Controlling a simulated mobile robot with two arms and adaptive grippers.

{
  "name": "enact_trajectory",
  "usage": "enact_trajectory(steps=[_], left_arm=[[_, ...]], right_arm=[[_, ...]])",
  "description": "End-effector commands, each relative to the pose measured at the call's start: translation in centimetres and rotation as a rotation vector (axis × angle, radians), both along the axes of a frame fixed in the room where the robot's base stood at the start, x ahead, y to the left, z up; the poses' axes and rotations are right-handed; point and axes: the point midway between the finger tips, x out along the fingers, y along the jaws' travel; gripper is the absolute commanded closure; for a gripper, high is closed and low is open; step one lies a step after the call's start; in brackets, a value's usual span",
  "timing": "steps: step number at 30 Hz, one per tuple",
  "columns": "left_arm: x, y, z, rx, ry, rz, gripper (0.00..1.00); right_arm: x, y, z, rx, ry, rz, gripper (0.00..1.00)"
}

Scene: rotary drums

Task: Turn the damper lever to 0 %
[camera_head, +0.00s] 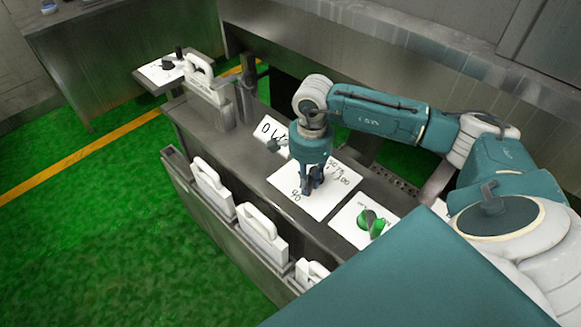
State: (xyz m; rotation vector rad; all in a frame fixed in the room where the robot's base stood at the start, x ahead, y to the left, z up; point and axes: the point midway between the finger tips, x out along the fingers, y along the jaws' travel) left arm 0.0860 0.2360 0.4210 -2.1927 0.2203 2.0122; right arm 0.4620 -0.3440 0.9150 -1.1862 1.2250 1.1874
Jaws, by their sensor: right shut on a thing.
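My right gripper (311,184) points straight down over a white marked plate (338,191) on the grey metal console. Its fingers are closed on a small dark lever, which they mostly hide, so I cannot tell which way it points. The plate has black hand-drawn marks, among them what looks like 90 near its left edge; the rest are too small to read surely. I cannot read where the lever stands on the scale. My left gripper is not in view.
A plate with a green knob (371,223) lies right of the gripper. Another marked plate (272,130) lies behind it. White handled panels (262,236) line the console's front. A side shelf carries a dark knob (168,64). The green floor at left is clear.

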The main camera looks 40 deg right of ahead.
Motion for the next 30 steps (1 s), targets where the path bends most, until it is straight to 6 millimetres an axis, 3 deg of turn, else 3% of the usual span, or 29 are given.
enact_trajectory(steps=[3,12,30], left_arm=[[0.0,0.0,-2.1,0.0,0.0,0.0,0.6],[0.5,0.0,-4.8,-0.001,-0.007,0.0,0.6],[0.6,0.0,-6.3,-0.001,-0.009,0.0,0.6]], right_arm=[[-0.6,-0.9,-0.4,-0.004,-0.007,0.103,1.0],[-1.9,-2.2,-0.2,-0.004,-0.008,0.33,1.0],[-2.5,-3.3,0.3,-0.004,-0.008,0.489,1.0]])
